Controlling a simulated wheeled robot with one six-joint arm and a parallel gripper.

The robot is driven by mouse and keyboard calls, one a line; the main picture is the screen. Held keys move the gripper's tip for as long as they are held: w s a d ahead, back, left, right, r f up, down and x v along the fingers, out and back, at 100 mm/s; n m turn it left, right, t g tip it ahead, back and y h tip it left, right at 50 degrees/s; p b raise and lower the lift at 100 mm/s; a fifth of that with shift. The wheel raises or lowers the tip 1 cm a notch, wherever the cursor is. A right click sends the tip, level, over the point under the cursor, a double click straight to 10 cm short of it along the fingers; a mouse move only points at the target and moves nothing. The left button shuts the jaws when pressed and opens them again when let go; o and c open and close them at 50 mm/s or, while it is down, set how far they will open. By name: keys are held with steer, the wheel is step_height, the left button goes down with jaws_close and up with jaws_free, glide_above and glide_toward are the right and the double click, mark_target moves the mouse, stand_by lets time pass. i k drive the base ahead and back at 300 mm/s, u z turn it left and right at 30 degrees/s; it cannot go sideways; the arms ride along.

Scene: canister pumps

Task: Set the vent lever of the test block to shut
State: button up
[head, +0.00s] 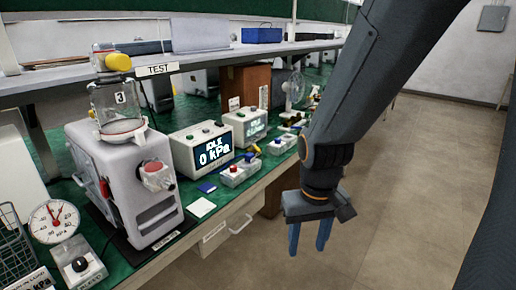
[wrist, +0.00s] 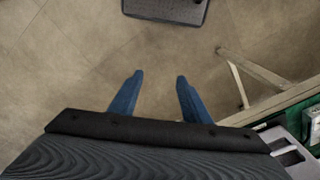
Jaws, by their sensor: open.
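My gripper (head: 308,240) hangs over the floor in front of the bench, pointing down, its two blue fingers apart and empty. It also shows open in the wrist view (wrist: 160,82), with only floor between the fingers. A TEST sign (head: 158,69) is on the shelf edge above a large white pump unit (head: 128,195). The unit carries a clear canister (head: 118,110) marked 3 with a yellow cap, a red-and-white knob (head: 157,175) and a small dark red part (head: 104,188). I cannot tell which part is the vent lever, or its setting.
A display box (head: 203,151) reads IDLE 0 kPa. Small control boxes (head: 240,170) with coloured knobs stand to its right. A round gauge (head: 55,220) and a wire basket (head: 15,250) are at the left. A shelf overhangs the green bench (head: 190,228). The floor is open at right.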

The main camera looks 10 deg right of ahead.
mark_target(254, 146)
steer(key=k, duration=0.5)
steer(key=z, duration=0.4)
steer(key=i, duration=1.45)
steer(key=u, duration=0.6)
